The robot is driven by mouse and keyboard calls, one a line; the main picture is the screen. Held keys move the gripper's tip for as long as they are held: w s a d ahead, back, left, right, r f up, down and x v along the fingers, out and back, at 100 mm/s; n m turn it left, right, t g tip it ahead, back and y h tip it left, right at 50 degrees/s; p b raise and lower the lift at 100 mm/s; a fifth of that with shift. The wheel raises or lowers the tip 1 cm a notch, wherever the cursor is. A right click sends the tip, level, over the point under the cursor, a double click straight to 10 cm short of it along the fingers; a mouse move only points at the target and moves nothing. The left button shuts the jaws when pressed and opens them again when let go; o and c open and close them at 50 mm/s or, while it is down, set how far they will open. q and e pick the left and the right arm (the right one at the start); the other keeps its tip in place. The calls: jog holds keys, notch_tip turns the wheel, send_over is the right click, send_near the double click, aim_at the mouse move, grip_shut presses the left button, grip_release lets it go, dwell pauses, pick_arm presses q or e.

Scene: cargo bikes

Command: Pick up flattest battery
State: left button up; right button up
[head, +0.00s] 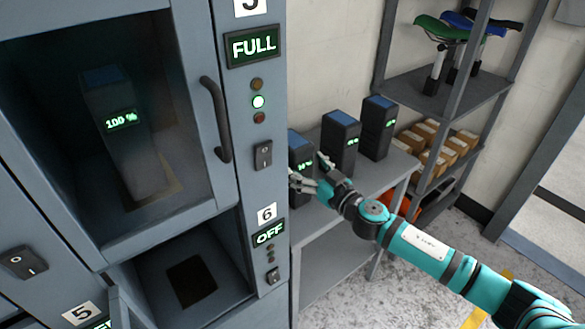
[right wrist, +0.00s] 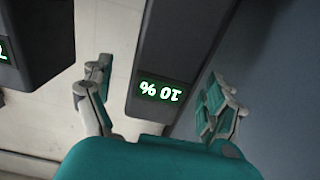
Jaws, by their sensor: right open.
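Three dark batteries with blue tops stand upright in a row on a grey shelf (head: 378,178): a left one (head: 300,143), a middle one (head: 341,135) and a right one (head: 379,120). Their green readouts are too small to read in the head view. My right gripper (head: 311,173) is open in front of the left battery and partly covers it. In the right wrist view, a battery reading 10 % (right wrist: 175,50), upside down, stands between and beyond the open fingers (right wrist: 160,88). Part of another battery (right wrist: 35,45) shows at left. My left gripper is not in view.
A grey charging cabinet stands close left of the left battery. Its closed glass bay holds a battery (head: 118,150) reading 100 % beside a FULL sign (head: 252,46). Bay 6 below is empty, marked OFF (head: 268,233). A rack (head: 465,95) with bike saddles and cardboard boxes stands right.

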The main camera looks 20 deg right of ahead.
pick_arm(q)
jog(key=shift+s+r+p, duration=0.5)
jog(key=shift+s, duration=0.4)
pick_arm(e)
jog(key=x, duration=0.5)
jog(key=shift+a+r, duration=0.1)
jog(key=shift+r, duration=0.25)
